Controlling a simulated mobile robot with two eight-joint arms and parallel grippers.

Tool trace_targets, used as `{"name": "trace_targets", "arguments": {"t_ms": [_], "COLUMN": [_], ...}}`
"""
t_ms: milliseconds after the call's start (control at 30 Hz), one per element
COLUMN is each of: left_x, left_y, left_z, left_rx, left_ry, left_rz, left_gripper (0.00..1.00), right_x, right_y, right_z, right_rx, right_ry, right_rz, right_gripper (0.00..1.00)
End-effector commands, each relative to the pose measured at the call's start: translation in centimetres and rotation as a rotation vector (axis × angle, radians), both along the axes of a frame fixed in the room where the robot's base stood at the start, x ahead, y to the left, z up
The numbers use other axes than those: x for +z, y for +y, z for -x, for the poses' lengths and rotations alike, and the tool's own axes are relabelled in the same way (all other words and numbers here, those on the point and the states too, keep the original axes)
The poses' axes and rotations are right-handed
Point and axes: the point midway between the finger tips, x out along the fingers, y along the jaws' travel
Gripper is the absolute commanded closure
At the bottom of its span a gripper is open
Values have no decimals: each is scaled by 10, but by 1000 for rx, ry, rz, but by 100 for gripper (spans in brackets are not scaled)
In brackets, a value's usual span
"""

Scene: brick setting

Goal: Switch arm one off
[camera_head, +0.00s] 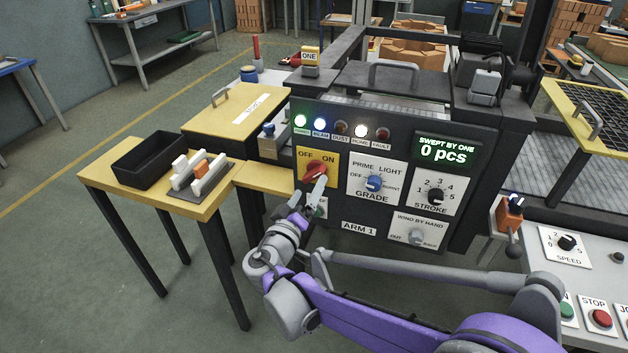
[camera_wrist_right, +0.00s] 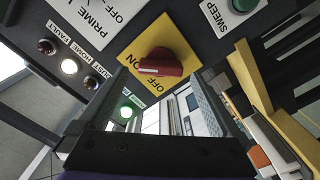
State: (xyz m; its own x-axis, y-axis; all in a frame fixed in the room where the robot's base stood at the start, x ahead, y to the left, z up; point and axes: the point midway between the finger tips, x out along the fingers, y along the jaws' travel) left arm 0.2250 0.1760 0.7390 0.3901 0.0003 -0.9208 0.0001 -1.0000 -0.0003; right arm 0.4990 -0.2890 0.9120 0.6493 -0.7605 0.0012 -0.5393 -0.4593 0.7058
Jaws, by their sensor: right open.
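The red rotary switch (camera_head: 314,171) sits on a yellow OFF/ON plate at the upper left of the dark ARM 1 panel (camera_head: 340,228). In the head view its handle slants up to the right, on the ON side. The red switch (camera_wrist_right: 160,64) also shows large in the right wrist view, upside down. My right gripper (camera_head: 314,192) is open just below and in front of the switch, its fingertips close to it; I cannot tell whether they touch. My left gripper is out of view.
Lamps above the switch include a lit green one (camera_head: 301,121). The blue grade knob (camera_head: 374,183) is close on the right. A green-black sweep button (camera_wrist_right: 244,5) shows in the wrist view. A yellow table (camera_head: 100,180) with a black bin (camera_head: 150,160) stands left.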

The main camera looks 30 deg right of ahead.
Motion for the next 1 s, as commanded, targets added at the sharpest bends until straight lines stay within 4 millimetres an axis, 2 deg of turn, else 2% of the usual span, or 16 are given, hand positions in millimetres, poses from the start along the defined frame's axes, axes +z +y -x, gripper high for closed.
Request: {"name": "trace_targets", "arguments": {"t_ms": [100, 300, 700, 1000], "left_x": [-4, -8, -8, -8], "left_y": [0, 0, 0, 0], "left_z": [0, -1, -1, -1], "left_rx": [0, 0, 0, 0], "left_ry": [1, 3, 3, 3], "left_rz": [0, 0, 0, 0], "left_gripper": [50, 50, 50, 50], "right_x": [-1, -1, 0, 0], "right_y": [-19, -36, -41, -41], "right_z": [-15, -31, -35, -35], "right_rx": [-4, -1, 0, 0], "right_ry": [2, 2, 2, 2], "right_rz": [1, 1, 0, 0], "right_gripper": [0, 0, 2, 56]}}
